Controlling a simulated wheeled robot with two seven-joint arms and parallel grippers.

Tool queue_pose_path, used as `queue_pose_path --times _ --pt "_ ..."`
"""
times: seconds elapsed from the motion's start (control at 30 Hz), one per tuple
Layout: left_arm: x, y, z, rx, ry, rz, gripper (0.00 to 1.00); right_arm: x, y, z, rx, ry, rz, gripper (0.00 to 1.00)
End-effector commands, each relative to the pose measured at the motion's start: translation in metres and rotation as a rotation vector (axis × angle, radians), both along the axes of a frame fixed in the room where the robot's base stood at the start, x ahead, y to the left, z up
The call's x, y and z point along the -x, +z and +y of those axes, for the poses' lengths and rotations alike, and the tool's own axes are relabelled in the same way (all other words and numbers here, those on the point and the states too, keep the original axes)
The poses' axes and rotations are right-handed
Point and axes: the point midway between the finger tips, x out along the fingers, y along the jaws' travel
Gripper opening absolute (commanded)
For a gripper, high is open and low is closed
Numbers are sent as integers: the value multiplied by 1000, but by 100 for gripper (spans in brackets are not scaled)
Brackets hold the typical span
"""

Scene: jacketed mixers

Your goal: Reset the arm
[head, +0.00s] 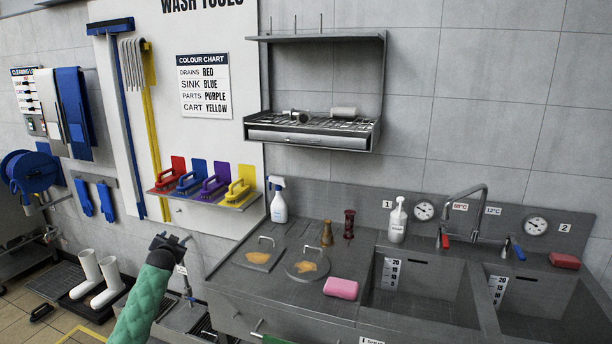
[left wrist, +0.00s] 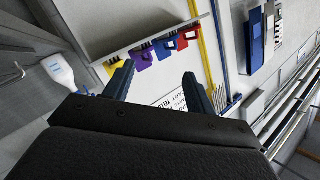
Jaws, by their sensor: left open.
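My left arm comes up from the bottom in the head view, in a green sleeve. Its gripper (head: 170,242) is in the air left of the steel counter, below the brush shelf. In the left wrist view my left gripper (left wrist: 158,72) has its two dark blue fingers apart with nothing between them. Beyond the fingers are the wall board and the brush shelf (left wrist: 130,45), tilted in the picture. My right gripper is not in view.
The brush shelf (head: 204,194) holds red, blue, purple and yellow brushes. A spray bottle (head: 279,204), two lids (head: 306,267) and a pink sponge (head: 341,288) are on the counter (head: 265,281). Sinks (head: 413,288) lie right.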

Motion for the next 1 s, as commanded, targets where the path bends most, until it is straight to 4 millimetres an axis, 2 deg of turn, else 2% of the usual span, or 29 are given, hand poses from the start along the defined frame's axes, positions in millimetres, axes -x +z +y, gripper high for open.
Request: queue_pose_path --times 0.33,0.4,0.57,0.77,0.87,1.0 --pt "16 -47 0 297 103 189 56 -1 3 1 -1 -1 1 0" --pt "25 -73 -7 291 97 209 56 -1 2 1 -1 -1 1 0" --pt "44 -119 -21 294 91 257 56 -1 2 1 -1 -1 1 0" --pt "80 -194 -43 303 86 336 56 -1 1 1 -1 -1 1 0" --pt "108 -244 -58 311 80 391 56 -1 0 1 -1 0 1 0" --pt "164 -324 -84 325 76 484 56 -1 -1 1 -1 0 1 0"
